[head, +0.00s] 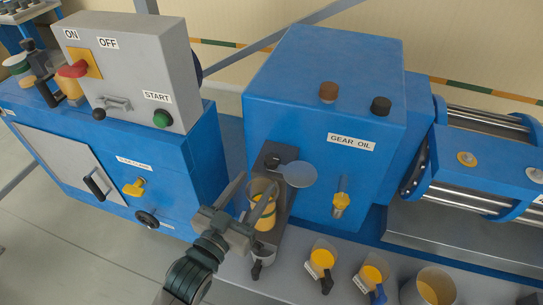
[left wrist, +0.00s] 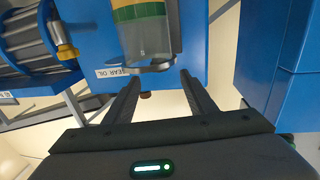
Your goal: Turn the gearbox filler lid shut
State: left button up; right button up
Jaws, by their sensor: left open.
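The gearbox filler is a clear cup (head: 263,192) with yellow and green bands, on the front of the blue gearbox (head: 325,95) labelled GEAR OIL. Its round grey lid (head: 299,174) sits swung out to the right of the cup, leaving the cup's mouth uncovered. My left gripper (head: 250,195) is open and empty, its fingers close to the cup in the head view. In the left wrist view the clear cup (left wrist: 148,38) appears beyond the two spread fingers (left wrist: 162,88); I cannot tell whether they touch it. My right gripper is out of view.
A grey control box (head: 130,75) with ON, OFF and START labels stands on a blue cabinet at left. Several small cups of yellow material, including one scoop (head: 321,260), stand along the front ledge. A blue frame with metal rods (head: 490,165) is at right.

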aim_at(268, 166)
pick_arm(q)
jog(key=p+x, duration=0.2)
jog(key=x, duration=0.8)
grip_shut()
